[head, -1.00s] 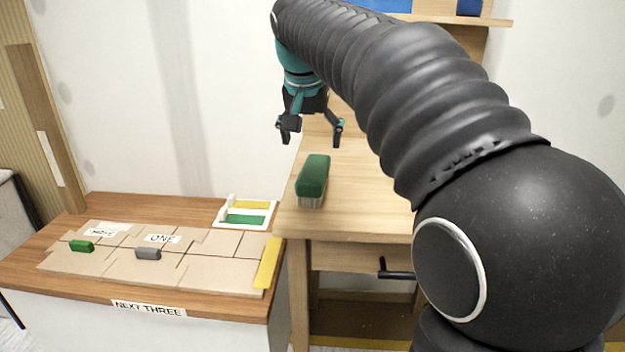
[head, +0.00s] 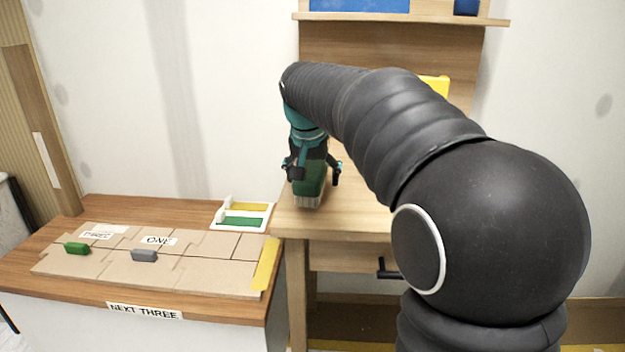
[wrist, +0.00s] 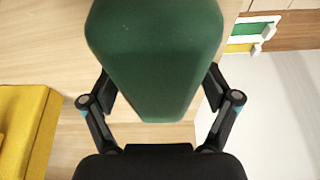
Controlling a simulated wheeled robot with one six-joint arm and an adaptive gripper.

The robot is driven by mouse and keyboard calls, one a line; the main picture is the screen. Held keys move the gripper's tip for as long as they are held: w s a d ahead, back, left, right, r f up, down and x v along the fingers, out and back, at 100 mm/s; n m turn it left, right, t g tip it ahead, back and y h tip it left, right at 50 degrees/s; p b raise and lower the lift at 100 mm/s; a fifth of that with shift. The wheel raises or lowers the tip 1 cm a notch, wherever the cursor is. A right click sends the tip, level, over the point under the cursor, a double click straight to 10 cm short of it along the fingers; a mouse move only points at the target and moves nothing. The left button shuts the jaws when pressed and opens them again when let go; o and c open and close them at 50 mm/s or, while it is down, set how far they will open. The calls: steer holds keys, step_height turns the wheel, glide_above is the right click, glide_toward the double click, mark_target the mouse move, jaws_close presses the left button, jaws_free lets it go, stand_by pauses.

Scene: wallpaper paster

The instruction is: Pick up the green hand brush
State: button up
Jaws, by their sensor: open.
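The green hand brush (head: 309,184) stands bristles down on the light wooden table (head: 358,212), near its left front edge. My gripper (head: 314,172) is low over the brush, with one finger on each side of it. In the wrist view, the green back of the brush (wrist: 155,55) fills the middle, between the open fingers of my gripper (wrist: 160,108). Small gaps seem to show between fingers and brush, so I cannot tell of any contact. My gripper hides part of the brush in the head view.
A lower wooden bench (head: 40,285) at left bears cardboard pieces (head: 105,272), a small green block (head: 76,249), a grey block (head: 144,256) and a white tray (head: 268,215). A yellow object (wrist: 28,125) lies beside the brush. A shelf (head: 400,18) is above.

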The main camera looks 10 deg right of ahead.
mark_target(315, 162)
steer(key=c, duration=1.4)
steer(key=shift+r, duration=0.15)
step_height(315, 162, up, 4)
steer(key=shift+s+d+r+p, duration=0.1)
steer(key=shift+d+r+p, duration=0.1)
steer(key=shift+p, duration=0.2)
steer(key=s+d+r, duration=0.2)
steer(key=d, duration=0.1)
steer(key=s+d+r, duration=0.2)
steer(key=d, duration=0.1)
steer(key=s+d+r, duration=0.2)
steer(key=s+d, duration=0.1)
steer(key=shift+r, duration=0.2)
